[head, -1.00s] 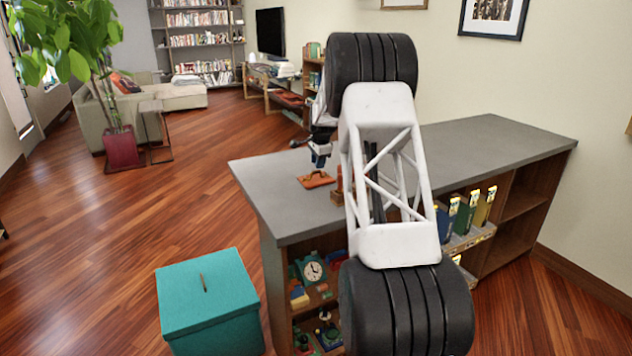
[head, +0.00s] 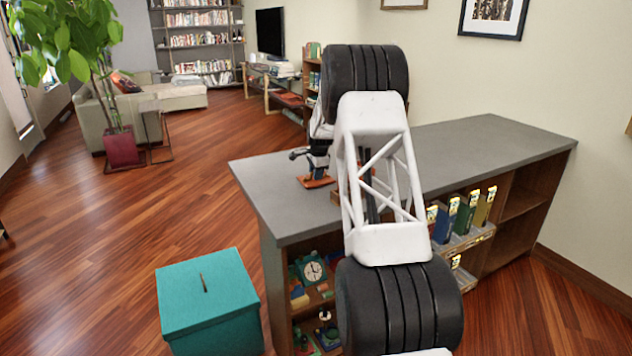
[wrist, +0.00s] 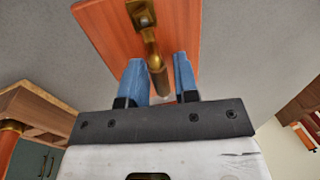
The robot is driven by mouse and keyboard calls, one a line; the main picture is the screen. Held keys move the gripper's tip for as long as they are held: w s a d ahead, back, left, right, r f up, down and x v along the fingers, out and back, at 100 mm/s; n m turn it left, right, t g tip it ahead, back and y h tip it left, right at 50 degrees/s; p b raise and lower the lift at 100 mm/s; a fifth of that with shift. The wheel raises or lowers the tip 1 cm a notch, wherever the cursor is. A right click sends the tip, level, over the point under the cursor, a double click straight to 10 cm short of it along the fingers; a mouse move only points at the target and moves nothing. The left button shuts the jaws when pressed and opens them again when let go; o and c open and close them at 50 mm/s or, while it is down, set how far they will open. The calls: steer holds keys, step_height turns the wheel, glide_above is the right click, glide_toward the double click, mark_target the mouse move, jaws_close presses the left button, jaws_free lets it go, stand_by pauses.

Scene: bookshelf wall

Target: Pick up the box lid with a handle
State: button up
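The box lid (head: 313,183) is a flat orange-brown wooden piece lying on the grey counter top. In the wrist view, the lid (wrist: 104,22) carries a brass handle (wrist: 154,54) that stands up from its middle. My gripper (head: 318,168) is low over the lid, and the arm partly covers it in the head view. In the wrist view my gripper's (wrist: 158,62) two blue fingers are apart, one on each side of the handle. Gaps show between the fingers and the handle, so it is not gripped. Whether the fingertips touch the lid is unclear.
The grey counter (head: 480,148) is clear to the right. A wooden object with dark teal panels (wrist: 38,158) stands close at the left in the wrist view. Books (head: 465,215) and a clock (head: 312,270) sit in the shelves below. A teal box (head: 205,300) stands on the floor.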

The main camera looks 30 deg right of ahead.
stand_by(0.3)
jaws_close()
steer(key=shift+r, duration=0.15)
step_height(320, 180, up, 10)
steer(key=shift+f, duration=0.1)
stand_by(0.7)
stand_by(0.5)
steer(key=s+d+r, duration=0.2)
steer(key=d, duration=1.5)
steer(key=shift+d+m+g, duration=0.3)
steer(key=shift+d+g, duration=0.1)
steer(key=shift+s, duration=0.1)
